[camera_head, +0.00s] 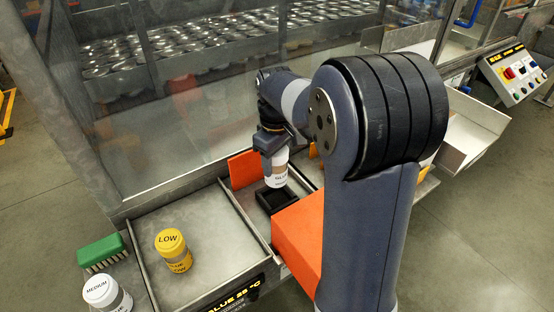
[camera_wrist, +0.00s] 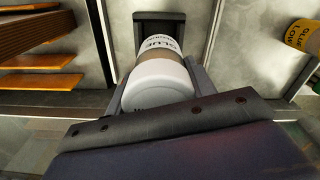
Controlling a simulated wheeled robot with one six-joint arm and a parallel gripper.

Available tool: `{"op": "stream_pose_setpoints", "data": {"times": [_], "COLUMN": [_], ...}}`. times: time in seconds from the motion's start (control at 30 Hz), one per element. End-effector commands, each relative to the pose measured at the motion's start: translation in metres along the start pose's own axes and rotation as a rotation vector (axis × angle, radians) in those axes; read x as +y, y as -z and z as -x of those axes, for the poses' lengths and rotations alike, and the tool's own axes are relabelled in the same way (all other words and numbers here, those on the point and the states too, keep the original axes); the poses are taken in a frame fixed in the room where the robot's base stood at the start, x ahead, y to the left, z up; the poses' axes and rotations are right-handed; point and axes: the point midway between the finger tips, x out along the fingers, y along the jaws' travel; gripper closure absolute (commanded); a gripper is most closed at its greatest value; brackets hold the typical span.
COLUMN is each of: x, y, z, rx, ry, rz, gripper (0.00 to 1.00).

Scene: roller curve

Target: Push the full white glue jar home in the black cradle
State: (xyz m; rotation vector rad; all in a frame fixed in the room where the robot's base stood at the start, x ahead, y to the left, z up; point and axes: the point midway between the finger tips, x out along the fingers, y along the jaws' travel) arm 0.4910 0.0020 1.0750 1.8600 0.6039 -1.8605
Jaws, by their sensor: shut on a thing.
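The white glue jar (camera_head: 277,172) has a tan band and black lettering. My gripper (camera_head: 275,150) is shut on it, from above. The jar also shows in the wrist view (camera_wrist: 158,82), between the two fingers (camera_wrist: 160,90). The black cradle (camera_head: 271,202) lies in the tray just below the jar in the head view. In the wrist view the cradle's dark edge (camera_wrist: 160,17) shows beyond the jar's far end. I cannot tell whether the jar's bottom touches the cradle; part of the cradle is hidden behind my arm in the head view.
A yellow LOW jar (camera_head: 174,250) stands on the metal tray to the left. A white MEDIUM jar (camera_head: 105,293) and a green brush (camera_head: 101,252) are farther left. An orange panel (camera_head: 243,169) stands beside the cradle. A clear guard and rows of cans lie behind.

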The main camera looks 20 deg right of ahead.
Motion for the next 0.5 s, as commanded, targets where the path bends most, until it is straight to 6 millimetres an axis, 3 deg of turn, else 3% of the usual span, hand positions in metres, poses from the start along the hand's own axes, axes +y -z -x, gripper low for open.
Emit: {"op": "stream_pose_setpoints", "data": {"times": [0.5], "x": [0.0], "y": [0.0], "z": [-0.048], "rx": [0.0], "ry": [0.0], "rz": [-0.001], "gripper": [0.76]}}
